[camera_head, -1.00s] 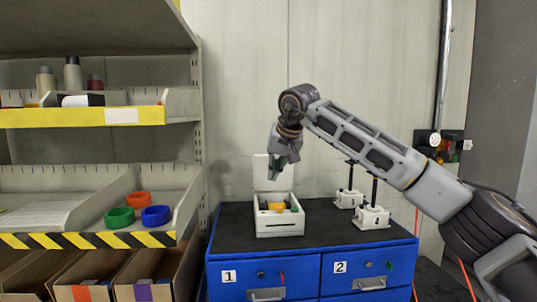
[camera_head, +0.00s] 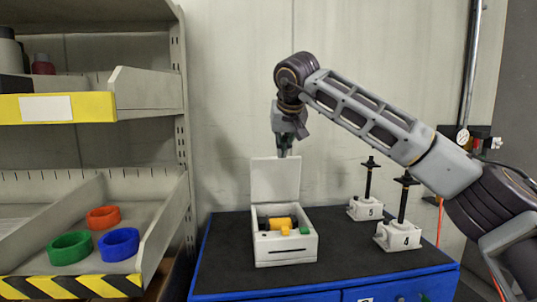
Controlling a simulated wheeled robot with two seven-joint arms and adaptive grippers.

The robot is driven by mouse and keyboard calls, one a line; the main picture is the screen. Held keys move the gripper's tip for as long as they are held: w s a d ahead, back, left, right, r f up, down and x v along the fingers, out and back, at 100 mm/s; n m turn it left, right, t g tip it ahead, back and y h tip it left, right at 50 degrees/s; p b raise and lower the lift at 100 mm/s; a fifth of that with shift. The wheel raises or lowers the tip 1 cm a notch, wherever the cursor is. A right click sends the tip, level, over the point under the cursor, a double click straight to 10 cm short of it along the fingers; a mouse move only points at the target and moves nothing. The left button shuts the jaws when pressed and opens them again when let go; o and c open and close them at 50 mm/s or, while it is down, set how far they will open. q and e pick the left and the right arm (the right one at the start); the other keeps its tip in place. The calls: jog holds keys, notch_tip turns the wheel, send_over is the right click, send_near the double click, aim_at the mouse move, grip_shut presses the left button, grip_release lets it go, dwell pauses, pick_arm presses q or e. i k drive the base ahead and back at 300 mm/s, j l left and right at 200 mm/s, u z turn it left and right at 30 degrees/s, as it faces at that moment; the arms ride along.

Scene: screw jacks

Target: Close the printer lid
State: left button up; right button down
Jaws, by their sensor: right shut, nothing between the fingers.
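The small white printer (camera_head: 286,251) stands on the black top of the blue cabinet. Its lid (camera_head: 276,181) is open and stands about upright at the back. A yellow roll (camera_head: 279,222) and small yellow and green parts show inside. My right gripper (camera_head: 283,153) points down, shut and empty, just above or behind the top edge of the lid. I cannot tell whether it touches the lid. My left gripper is not in view.
Two screw jacks, marked 5 (camera_head: 366,208) and 4 (camera_head: 398,236), stand right of the printer. A shelf rack on the left holds green (camera_head: 70,248), blue (camera_head: 118,244) and red (camera_head: 103,217) rings. The black cabinet top (camera_head: 225,262) is clear left of the printer.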

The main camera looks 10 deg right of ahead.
aim_at(274, 179)
jog(key=i, duration=0.85)
